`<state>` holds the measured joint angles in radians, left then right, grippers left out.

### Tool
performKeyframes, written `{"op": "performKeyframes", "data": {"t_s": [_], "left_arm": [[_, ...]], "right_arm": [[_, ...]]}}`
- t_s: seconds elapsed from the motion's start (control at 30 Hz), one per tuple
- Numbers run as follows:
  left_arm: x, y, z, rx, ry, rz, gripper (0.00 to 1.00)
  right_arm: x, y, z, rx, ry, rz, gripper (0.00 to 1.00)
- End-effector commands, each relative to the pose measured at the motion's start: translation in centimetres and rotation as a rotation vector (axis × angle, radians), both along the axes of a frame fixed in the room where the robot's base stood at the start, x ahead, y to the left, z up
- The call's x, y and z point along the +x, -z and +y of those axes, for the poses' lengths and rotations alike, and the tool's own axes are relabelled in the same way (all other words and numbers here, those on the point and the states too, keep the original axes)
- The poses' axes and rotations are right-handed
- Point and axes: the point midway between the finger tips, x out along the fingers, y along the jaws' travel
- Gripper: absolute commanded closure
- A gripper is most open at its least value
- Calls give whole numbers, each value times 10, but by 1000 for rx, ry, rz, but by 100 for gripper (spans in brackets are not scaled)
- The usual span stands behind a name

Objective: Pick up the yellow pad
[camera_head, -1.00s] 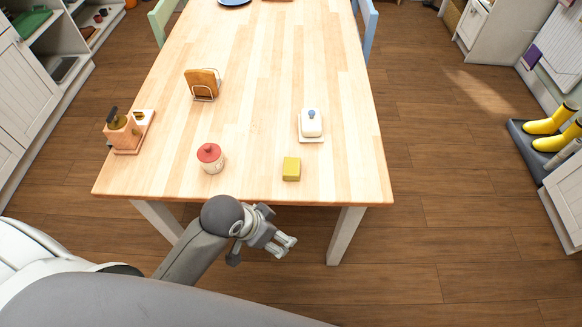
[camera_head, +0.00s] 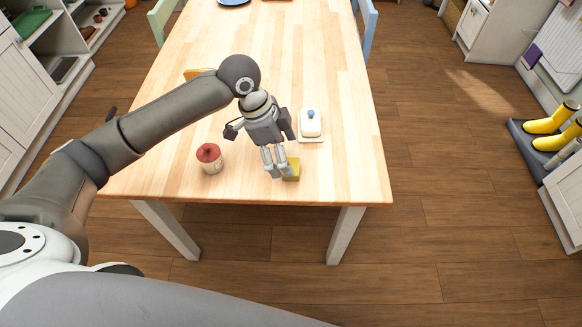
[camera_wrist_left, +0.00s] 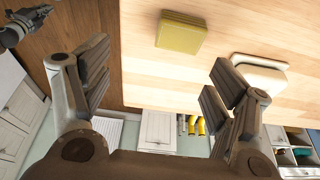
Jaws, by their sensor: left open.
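The yellow pad (camera_head: 292,171) is a small block near the front edge of the wooden table. In the head view my left gripper (camera_head: 275,174) is just left of it and above the table, hiding part of it. In the left wrist view the yellow pad (camera_wrist_left: 181,33) lies flat on the table, beyond my open left gripper (camera_wrist_left: 155,85) and roughly centred between its fingers. The fingers are spread and hold nothing.
A red-lidded jar (camera_head: 210,158) stands left of the gripper. A white butter dish with a blue knob (camera_head: 311,124) stands behind and right of the pad. A wooden item (camera_head: 199,73) is partly hidden behind my arm. The table (camera_head: 335,185) is clear right of the pad.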

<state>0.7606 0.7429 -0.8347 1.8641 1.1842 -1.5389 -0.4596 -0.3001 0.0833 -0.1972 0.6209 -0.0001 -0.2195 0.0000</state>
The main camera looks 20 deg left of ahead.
Motion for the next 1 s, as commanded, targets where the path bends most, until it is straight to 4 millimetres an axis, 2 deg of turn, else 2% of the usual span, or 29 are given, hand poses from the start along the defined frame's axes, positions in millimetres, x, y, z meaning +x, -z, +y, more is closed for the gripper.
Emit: {"op": "performKeyframes", "data": {"t_s": [0.1, 0.23, 0.5, 0.73, 1.0], "left_arm": [[10, -15, 14, 11, 8, 6, 20], [13, -14, 18, 12, 12, 13, 20], [17, 24, 7, 11, 12, 14, 20], [20, 41, 3, 12, 12, 13, 20], [28, 78, -5, 11, 12, 13, 20]], "right_arm": [[0, 0, 1, 1, -1, 0, 100], [0, 0, 1, 2, -2, 0, 100], [0, 0, 6, 7, -2, 1, 100], [0, -1, 7, 8, -2, 2, 100], [0, -4, 6, 7, -2, 1, 100]]}}
